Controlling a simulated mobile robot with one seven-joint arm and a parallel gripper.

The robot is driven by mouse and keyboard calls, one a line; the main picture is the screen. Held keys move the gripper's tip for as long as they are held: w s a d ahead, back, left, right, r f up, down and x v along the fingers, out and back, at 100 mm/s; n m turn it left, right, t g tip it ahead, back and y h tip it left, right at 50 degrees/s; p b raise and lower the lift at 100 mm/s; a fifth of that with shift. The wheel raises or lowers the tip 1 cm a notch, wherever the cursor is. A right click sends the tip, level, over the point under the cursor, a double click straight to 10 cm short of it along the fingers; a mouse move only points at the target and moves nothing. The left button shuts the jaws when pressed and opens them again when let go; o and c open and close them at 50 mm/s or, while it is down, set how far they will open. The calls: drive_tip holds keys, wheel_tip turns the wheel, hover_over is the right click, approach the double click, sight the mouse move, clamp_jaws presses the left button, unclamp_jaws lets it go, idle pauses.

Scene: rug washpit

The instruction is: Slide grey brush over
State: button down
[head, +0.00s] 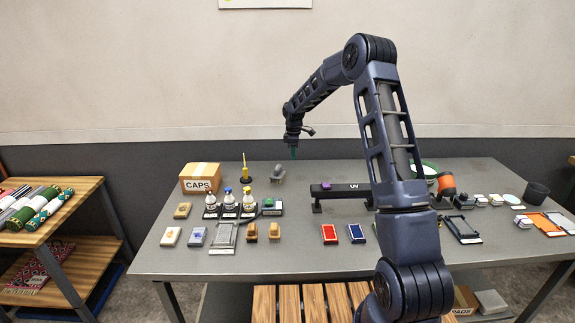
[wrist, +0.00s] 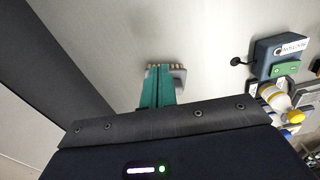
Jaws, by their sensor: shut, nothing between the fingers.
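A small grey object with a rounded upright top, which looks like the grey brush (head: 279,173), stands toward the back of the grey table (head: 310,270). My gripper (head: 293,153) points down above and slightly right of it in the head view, apart from the table. In the wrist view, my gripper's teal fingers (wrist: 158,84) are together with nothing between them. A grey piece (wrist: 180,76) shows just beyond the fingers and is partly hidden by them; it seems to be the same grey object. I cannot tell the height gap between them.
A CAPS carton (head: 200,178), a yellow-stemmed item (head: 246,170) and several bottles (head: 228,203) stand left of the grey object. The table just around the grey object is bare.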

sight(280, 169)
drive_tip(key=w+a+f+m, duration=0.1)
drive_tip(key=w+a+m, duration=0.2)
drive_tip(key=w+m, duration=0.45)
drive_tip(key=w+a+m, duration=0.2)
drive_tip(key=w+m, duration=0.2)
drive_tip(key=m, duration=0.7)
drive_tip(key=f, duration=1)
drive_tip(key=shift+s+a+f, duration=0.2)
drive_tip(key=shift+s+f, duration=0.05)
drive_tip(key=shift+s, duration=0.05)
drive_tip(key=shift+s+a+r, duration=0.1)
drive_tip(key=shift+s+r, duration=0.05)
drive_tip(key=shift+s, duration=0.4)
drive_tip(key=shift+s+a+r, duration=0.1)
drive_tip(key=shift+s, duration=0.4)
drive_tip(key=shift+s+a, duration=0.15)
drive_tip(key=shift+s, duration=0.75)
drive_tip(key=shift+s+a, duration=0.2)
drive_tip(key=shift+s, duration=1)
drive_tip(key=shift+w, duration=0.15)
